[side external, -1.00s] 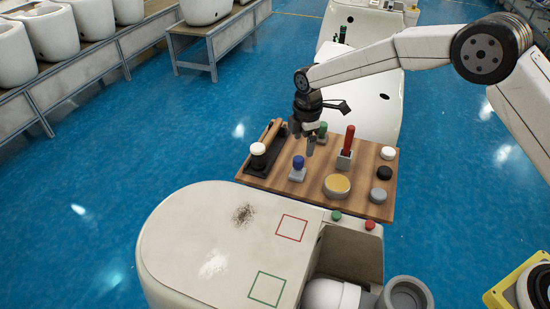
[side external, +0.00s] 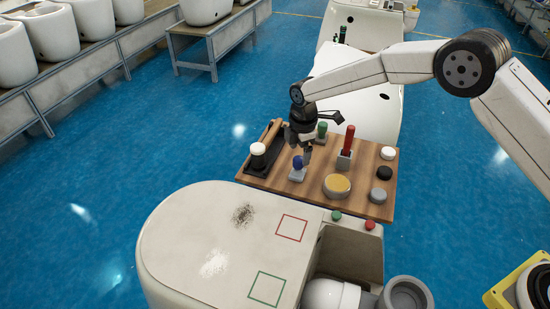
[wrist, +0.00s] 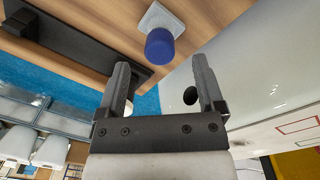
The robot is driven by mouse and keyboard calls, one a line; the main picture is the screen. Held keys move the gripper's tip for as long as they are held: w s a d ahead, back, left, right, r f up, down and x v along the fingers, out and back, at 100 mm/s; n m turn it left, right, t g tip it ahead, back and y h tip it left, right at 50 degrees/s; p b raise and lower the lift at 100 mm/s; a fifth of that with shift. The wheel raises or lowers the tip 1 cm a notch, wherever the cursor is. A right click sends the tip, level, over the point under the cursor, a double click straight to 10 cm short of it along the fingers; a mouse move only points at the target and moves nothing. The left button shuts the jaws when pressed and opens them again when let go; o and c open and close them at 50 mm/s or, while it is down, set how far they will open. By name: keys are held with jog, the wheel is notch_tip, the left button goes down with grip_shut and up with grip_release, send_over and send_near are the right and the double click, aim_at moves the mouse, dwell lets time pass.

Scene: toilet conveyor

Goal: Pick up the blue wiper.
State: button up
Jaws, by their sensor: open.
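The blue wiper (side external: 297,163) has a blue knob on a pale square base and stands upright on the wooden board (side external: 315,197). It also shows in the wrist view (wrist: 160,45), just past my fingertips and roughly centred between them. My gripper (side external: 306,160) is above the board, close to the blue knob in the side view. In the wrist view my gripper (wrist: 161,70) has its two fingers spread with nothing between them. The knob looks apart from both fingers.
A red-handled tool (side external: 347,142) and a green-topped tool (side external: 322,130) stand nearby on the board. A black tray with a white-topped item (side external: 258,150) is at left. A yellow-topped round tin (side external: 337,186) and several round knobs are at right. The white toilet (side external: 190,235) is in front.

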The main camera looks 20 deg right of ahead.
aim_at(299, 159)
jog(key=shift+w+f, duration=0.1)
jog(key=shift+f, duration=2.25)
grip_shut()
